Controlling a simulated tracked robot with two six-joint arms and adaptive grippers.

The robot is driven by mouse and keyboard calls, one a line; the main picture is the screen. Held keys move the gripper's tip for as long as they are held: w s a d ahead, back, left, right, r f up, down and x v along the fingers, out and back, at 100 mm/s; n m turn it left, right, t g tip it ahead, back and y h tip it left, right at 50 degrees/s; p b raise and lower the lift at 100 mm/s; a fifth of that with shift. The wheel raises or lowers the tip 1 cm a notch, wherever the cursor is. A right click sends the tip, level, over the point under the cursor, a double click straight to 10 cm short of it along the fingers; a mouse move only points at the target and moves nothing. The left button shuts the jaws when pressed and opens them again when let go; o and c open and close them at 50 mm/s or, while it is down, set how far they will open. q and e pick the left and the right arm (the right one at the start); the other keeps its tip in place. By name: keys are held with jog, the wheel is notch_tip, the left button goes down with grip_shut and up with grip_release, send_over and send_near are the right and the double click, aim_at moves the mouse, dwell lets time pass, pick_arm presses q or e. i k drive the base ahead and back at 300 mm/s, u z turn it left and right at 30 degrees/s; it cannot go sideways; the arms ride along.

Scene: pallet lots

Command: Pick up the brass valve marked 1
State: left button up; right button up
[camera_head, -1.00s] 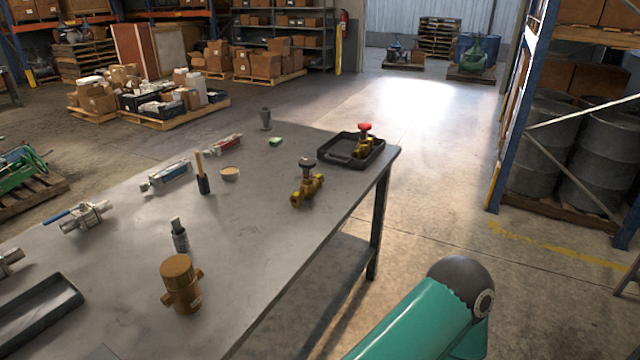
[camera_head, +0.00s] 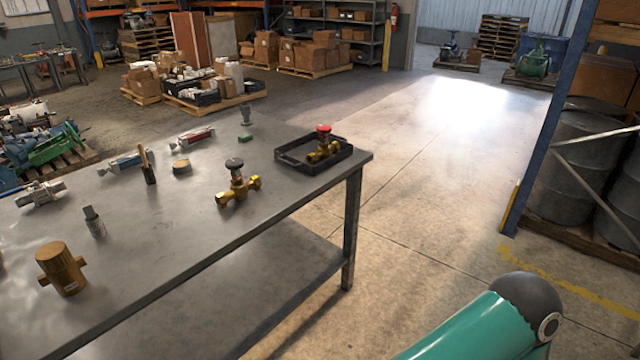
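A brass valve with a black round knob (camera_head: 237,184) lies on the grey metal table (camera_head: 215,245), near its right edge. A second brass valve with a red knob (camera_head: 323,148) sits in a black tray (camera_head: 286,160) at the table's far right corner. A brass-coloured cylindrical fitting with side stubs (camera_head: 62,268) stands near the front left. No number can be read on any of them, so I cannot tell which is marked 1. Neither gripper is in view. Only a teal link of my arm shows at the bottom right, apart from the table.
A brush-like tool (camera_head: 148,166), a small grey bottle (camera_head: 94,222), a round tin (camera_head: 181,167) and grey fittings stand on the table's left part. A blue rack post (camera_head: 546,125) with drums (camera_head: 568,165) stands at right. The floor between is clear.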

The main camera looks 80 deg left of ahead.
aim_at(239, 191)
jog(key=z, duration=0.05)
jog(key=i, duration=0.9)
jog(key=u, duration=3.8)
jog(key=i, duration=1.05)
jog(key=z, duration=0.2)
